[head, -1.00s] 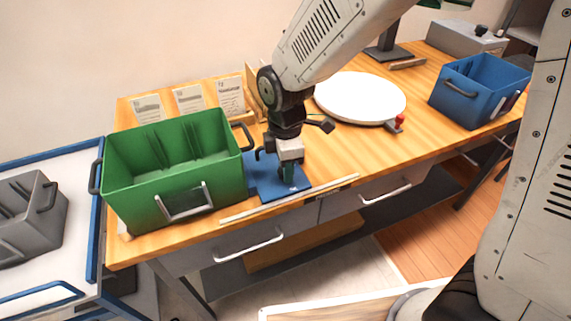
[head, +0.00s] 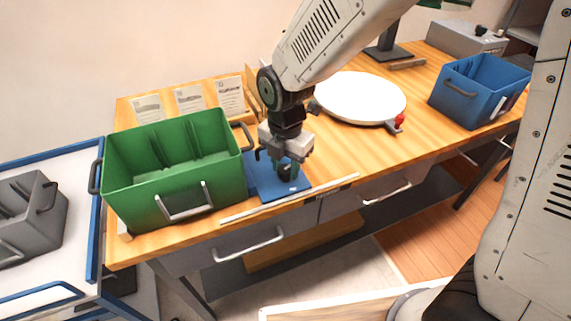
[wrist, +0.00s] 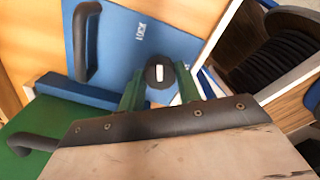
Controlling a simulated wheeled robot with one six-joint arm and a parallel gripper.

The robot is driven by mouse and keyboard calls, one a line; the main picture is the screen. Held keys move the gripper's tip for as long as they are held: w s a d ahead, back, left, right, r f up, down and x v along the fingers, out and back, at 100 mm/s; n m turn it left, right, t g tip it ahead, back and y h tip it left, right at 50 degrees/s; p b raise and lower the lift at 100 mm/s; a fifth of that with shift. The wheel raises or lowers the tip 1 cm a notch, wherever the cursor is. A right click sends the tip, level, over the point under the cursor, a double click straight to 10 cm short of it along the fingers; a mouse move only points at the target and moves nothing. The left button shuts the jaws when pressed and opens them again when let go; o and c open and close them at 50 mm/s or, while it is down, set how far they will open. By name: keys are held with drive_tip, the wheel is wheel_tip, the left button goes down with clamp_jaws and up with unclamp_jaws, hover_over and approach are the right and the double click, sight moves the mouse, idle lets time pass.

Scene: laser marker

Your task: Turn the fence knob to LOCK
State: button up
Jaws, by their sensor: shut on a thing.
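The fence knob (wrist: 160,70) is round and black with a white pointer bar. It sits on a blue plate (wrist: 110,50), which also shows in the head view (head: 262,180). White LOCK lettering (wrist: 140,32) is printed on the plate, above and slightly left of the knob in the wrist view. The white bar stands nearly upright there, close to the direction of the lettering. My gripper (wrist: 160,88) is shut on the knob, with one green finger on each side. In the head view my gripper (head: 285,170) points down over the plate, and the knob is partly hidden between its fingers.
A black handle (wrist: 86,42) rises from the plate's left in the wrist view. A green bin (head: 170,170) stands close to my gripper's left. A white turntable (head: 360,98) with a red knob and a blue bin (head: 480,90) stand right.

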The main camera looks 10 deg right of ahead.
sight(286, 168)
idle(0.4)
drive_tip(key=o, duration=1)
drive_tip(key=shift+c, duration=0.2)
drive_tip(key=shift+r, duration=0.1)
wheel_tip(286, 168, up, 8)
drive_tip(key=shift+f, duration=0.15)
